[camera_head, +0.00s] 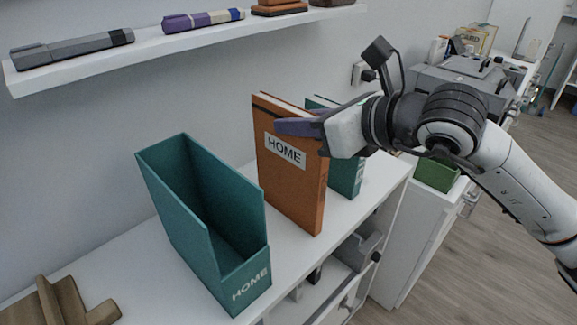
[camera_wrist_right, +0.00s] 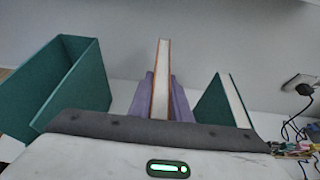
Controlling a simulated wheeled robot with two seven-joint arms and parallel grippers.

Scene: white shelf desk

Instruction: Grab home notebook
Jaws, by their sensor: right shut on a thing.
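The orange home notebook (camera_head: 290,185), with a white HOME label, stands upright on the white desk in the head view. My right gripper (camera_head: 298,127) comes in from the right and is shut on its upper part. In the right wrist view the notebook (camera_wrist_right: 161,80) shows edge-on between the two purple fingers of my right gripper (camera_wrist_right: 160,97). A teal open file holder (camera_head: 250,285) marked HOME stands to the left of the notebook, empty as far as I can see. My left gripper is not in view.
A teal book (camera_head: 346,178) stands just right of the notebook, partly behind my gripper. A wall shelf (camera_head: 190,42) with several items hangs above. A wooden object (camera_head: 60,303) sits at the front left. A grey machine (camera_head: 462,85) is on the right.

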